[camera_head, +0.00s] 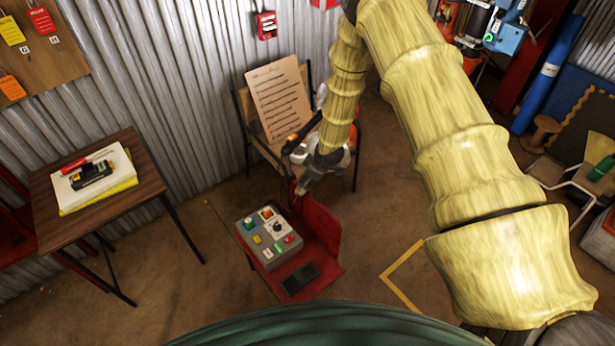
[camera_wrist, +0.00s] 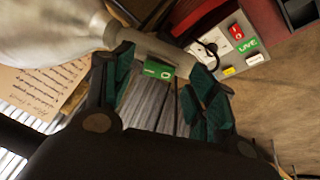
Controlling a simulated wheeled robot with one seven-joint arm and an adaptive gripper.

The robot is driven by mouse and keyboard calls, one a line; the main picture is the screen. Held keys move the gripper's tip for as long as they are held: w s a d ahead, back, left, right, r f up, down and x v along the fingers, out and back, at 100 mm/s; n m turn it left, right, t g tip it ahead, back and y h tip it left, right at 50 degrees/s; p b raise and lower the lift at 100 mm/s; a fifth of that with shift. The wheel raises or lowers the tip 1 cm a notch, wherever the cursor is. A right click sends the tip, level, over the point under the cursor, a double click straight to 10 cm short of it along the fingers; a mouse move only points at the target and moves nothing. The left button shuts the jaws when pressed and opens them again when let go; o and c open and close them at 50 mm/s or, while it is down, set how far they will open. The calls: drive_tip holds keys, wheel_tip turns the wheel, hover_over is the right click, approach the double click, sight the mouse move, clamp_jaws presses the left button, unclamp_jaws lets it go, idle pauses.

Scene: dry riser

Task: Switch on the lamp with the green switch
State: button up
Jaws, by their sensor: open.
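In the wrist view, a pale grey lamp (camera_wrist: 60,25) with a wide cone-shaped head lies across the upper left. A green switch (camera_wrist: 158,70) with a white mark sits on its grey body. My gripper (camera_wrist: 163,76) is open, its teal pads on either side of the switch in the picture. I cannot tell whether they touch it. I cannot clearly make out the lamp there.
The control box with several coloured buttons stands on the red chair (camera_head: 328,238), beside a dark flat object (camera_head: 299,279). A wooden chair (camera_head: 247,105) holding a printed sheet (camera_head: 279,100) stands behind. A side table (camera_head: 145,185) is at the left. Floor between is clear.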

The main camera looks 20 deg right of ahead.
drive_tip(key=shift+x, duration=0.85)
drive_tip(key=c, duration=1)
